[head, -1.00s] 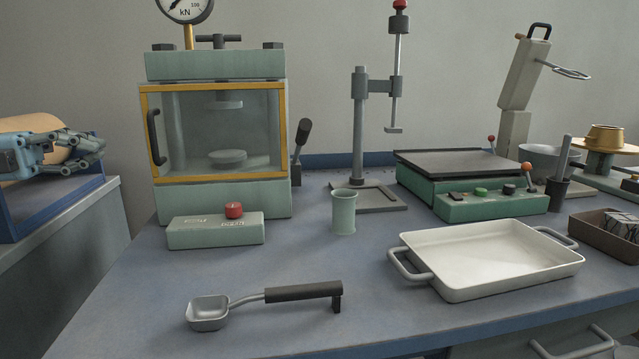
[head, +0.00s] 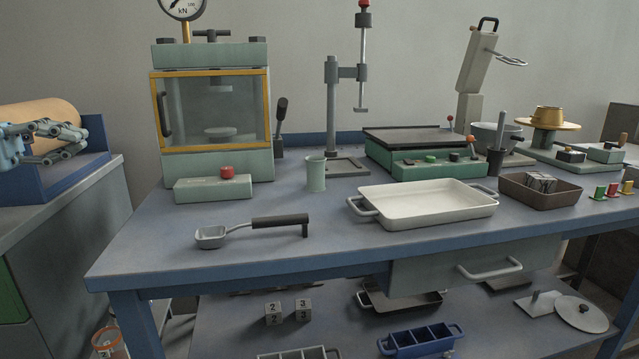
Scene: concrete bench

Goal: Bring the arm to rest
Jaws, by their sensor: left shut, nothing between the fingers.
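My left gripper (head: 66,141) comes in at the left edge of the head view. Its dark linked fingers are together with nothing between them. It is in front of a tan cylinder (head: 40,113) in a blue cradle (head: 97,132) on the side cabinet, left of the bench. I cannot tell whether it touches the cylinder or cradle. My right gripper is out of view.
The blue bench (head: 140,235) holds a press with a yellow-framed door (head: 268,110), a scoop (head: 212,236), a green cup (head: 315,174), a white tray (head: 425,204) and a brown bin (head: 540,193). The bench's front left is clear.

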